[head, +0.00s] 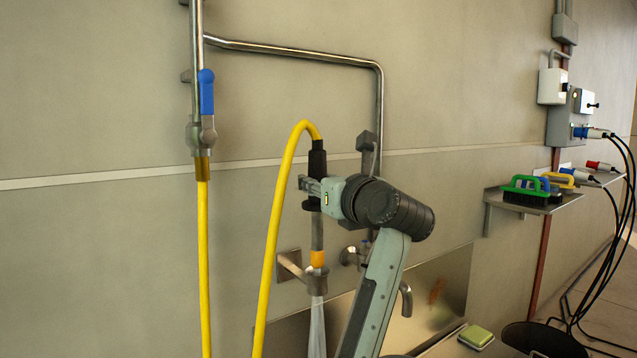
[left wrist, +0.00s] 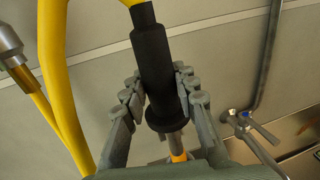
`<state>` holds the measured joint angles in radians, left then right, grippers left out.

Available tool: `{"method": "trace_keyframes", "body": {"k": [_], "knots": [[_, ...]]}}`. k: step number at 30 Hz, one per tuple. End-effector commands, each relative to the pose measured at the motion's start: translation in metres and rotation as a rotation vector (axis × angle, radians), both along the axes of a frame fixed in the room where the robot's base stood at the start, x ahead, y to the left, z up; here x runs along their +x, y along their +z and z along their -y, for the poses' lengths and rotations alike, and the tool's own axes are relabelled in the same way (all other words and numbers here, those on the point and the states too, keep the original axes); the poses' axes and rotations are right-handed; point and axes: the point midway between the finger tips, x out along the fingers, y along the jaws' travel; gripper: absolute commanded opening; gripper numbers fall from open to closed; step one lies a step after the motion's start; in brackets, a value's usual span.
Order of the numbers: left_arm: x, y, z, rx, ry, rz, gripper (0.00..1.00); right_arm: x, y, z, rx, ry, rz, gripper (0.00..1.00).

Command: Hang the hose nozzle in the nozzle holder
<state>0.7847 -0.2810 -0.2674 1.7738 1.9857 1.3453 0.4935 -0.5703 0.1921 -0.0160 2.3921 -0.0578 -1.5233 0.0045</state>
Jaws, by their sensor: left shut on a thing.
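The hose nozzle (head: 318,160) has a black grip, a grey barrel and an orange band near its lower end. The nozzle holder (head: 291,266) is a metal wall bracket with a cup. The orange band appears right above the cup; I cannot tell whether the tip is inside. A pale streak, perhaps water, runs down below it. My right gripper is not in view.
A blue-handled valve (head: 206,92) and metal pipe (head: 300,52) are on the wall. A steel sink backsplash with a tap (head: 406,298) is right of the holder. A shelf (head: 532,203) with brushes is farther right. A green-yellow sponge (head: 476,336) lies below.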

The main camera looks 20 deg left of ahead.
Motion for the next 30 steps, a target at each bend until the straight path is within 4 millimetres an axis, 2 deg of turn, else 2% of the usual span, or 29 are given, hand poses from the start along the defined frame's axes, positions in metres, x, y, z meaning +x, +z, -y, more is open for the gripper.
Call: {"method": "trace_keyframes", "body": {"k": [11,30], "knots": [[0.000,-0.001,0.000,0.000,-0.001,0.001,0.00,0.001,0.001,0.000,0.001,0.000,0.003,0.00],[0.000,-0.026,0.000,-0.001,0.000,0.001,0.00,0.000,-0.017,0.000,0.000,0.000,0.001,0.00]]}}
